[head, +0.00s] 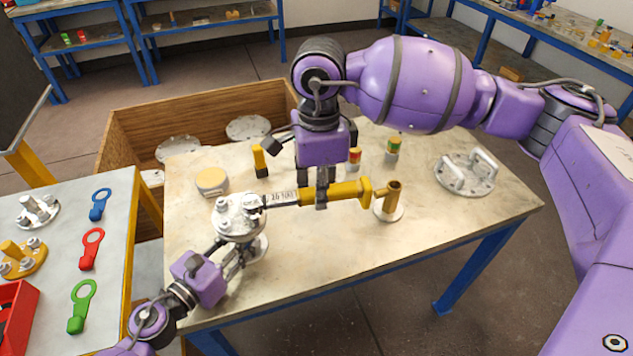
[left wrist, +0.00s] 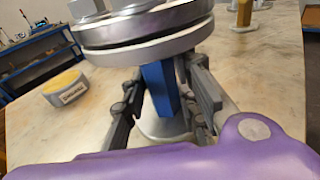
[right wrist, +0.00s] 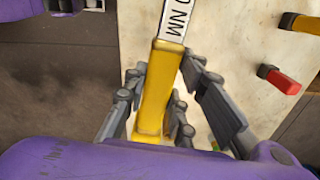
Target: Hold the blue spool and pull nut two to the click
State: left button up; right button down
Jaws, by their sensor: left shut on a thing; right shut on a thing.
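The spool stands on the table with a bolted metal flange (head: 238,222) on top; its blue neck (left wrist: 160,88) shows in the left wrist view. My left gripper (head: 238,258) is shut around this neck, just below the flange. My right gripper (head: 321,190) is shut on the yellow handle of a torque wrench (head: 345,191). The handle also shows between the fingers in the right wrist view (right wrist: 160,90). The wrench lies about level, its white marked shaft reaching left over the flange. Which nut its head meets, and whether it is seated, I cannot tell.
A yellow post on a round base (head: 390,205) stands close to the wrench's right end. A two-handled flange (head: 466,175) lies at the right. A yellow-topped pot (head: 212,181) stands behind the spool. A wooden crate (head: 130,130) is behind the table. The table's front right is clear.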

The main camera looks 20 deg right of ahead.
jog(key=shift+w+r, duration=0.15)
jog(key=shift+r, duration=2.45)
pick_arm(q)
jog(key=o, duration=1.1)
jog(key=v, duration=1.2)
jog(key=shift+a, duration=0.1)
pick_arm(e)
jog(key=shift+a, duration=0.1)
